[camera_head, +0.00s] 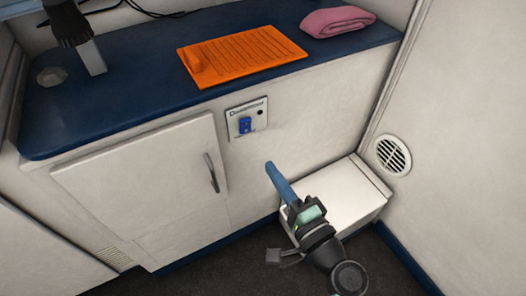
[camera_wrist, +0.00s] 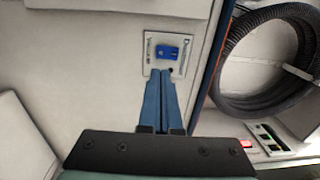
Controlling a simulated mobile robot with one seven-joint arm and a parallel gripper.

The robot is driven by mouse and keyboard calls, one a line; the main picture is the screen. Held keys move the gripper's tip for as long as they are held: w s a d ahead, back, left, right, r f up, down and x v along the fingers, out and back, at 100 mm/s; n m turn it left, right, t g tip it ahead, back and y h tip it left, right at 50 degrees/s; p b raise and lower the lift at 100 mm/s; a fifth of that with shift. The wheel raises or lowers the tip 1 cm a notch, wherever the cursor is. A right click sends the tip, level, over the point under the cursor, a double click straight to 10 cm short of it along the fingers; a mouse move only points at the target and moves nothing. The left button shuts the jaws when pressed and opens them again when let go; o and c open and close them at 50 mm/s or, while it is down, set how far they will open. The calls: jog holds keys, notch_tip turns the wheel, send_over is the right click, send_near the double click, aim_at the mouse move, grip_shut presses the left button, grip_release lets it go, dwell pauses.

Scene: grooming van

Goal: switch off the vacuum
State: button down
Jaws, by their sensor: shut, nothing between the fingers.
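A small pale switch panel (camera_head: 262,107) is set in the white cabinet front, below the blue worktop. It carries a blue switch (camera_head: 245,125) and a small dark round spot. In the wrist view the panel (camera_wrist: 149,62) has lettering on it, and the blue switch (camera_wrist: 172,52) sits in its middle. I cannot tell the switch's position. My gripper (camera_head: 269,165) has its blue fingers together and empty, below and slightly right of the panel. In the wrist view the closed fingertips (camera_wrist: 160,74) point at the panel and overlap its lower edge. Contact cannot be told.
The blue worktop (camera_head: 130,95) holds an orange ridged mat (camera_head: 240,55) and a folded pink towel (camera_head: 337,21). A cabinet door (camera_head: 140,185) is left of the panel. A white box (camera_head: 335,195) stands behind my gripper. A coiled black hose (camera_wrist: 225,75) shows in the wrist view.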

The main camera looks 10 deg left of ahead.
jog(key=shift+v, duration=2.15)
jog(key=w+a+r+n+t+h+p, duration=0.15)
jog(key=w+r+n, duration=0.3)
jog(key=r, duration=0.95)
jog(key=w+r+n+t+h, duration=0.3)
jog(key=r+n, duration=0.2)
jog(key=r, duration=1)
jog(key=s+r+t+h+p, duration=0.1)
jog(key=s+r+t+h, duration=0.15)
jog(key=s+r, duration=0.45)
jog(key=s+d+r+n+t+h, duration=0.1)
jog(key=s+r+t+h, duration=0.15)
jog(key=r, duration=0.75)
jog(key=s+r+t+h+p, duration=0.1)
jog(key=s+r+t+h, duration=0.15)
jog(key=s+r, duration=0.45)
jog(key=w+r+y+p, duration=0.1)
jog(key=w+r+p, duration=0.2)
jog(key=r+p, duration=3.4)
jog(key=shift+r, duration=0.6)
jog(key=shift+d, duration=0.1)
